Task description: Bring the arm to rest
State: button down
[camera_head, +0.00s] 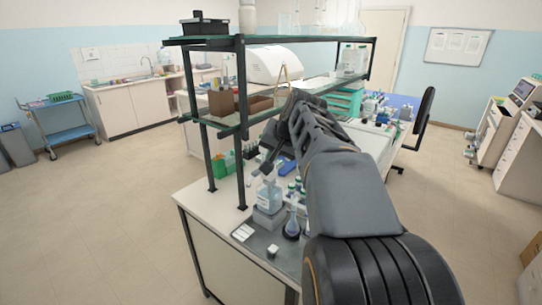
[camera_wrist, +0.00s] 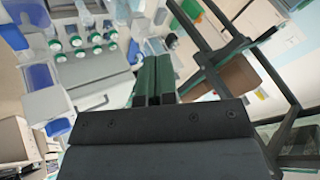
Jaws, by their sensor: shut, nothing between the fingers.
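My gripper (camera_wrist: 153,80) shows in the wrist view with its two dark fingers together and nothing between them. In the head view my arm reaches forward from the lower right over the lab bench, and my gripper (camera_head: 262,168) is at its far end, above the bench and in front of the shelf rack. The fingertips are small and partly lost among the bench items there. The gripper looks apart from the bottles below it.
A clear bottle (camera_head: 270,194) stands on a grey block on the bench, with a flask (camera_head: 292,226) close beside it. The black-framed shelf rack (camera_head: 240,90) rises close to my arm. Green-capped bottles (camera_wrist: 76,41) show in the wrist view. Open floor (camera_head: 95,215) lies left.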

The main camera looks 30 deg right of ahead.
jog(key=shift+s+a+r+p, duration=0.3)
jog(key=shift+s+r, duration=0.3)
jog(key=shift+r, duration=0.2)
jog(key=shift+s+a+r+p, duration=0.2)
jog(key=shift+s+r+p, duration=0.1)
jog(key=shift+s+r, duration=0.4)
jog(key=shift+w+r, duration=0.1)
jog(key=shift+w, duration=0.05)
jog(key=s+a+f+n+g, duration=0.1)
jog(key=s+a+f+n, duration=0.3)
jog(key=s+a+f, duration=0.2)
jog(key=s+a+f+n+g, duration=0.1)
jog(key=s+a+f+n, duration=0.3)
jog(key=a+f, duration=0.5)
notch_tip(320, 180, down, 2)
jog(key=s, duration=0.2)
jog(key=shift+s+a+f+g, duration=0.15)
jog(key=shift+s+g, duration=0.15)
jog(key=shift+s, duration=0.1)
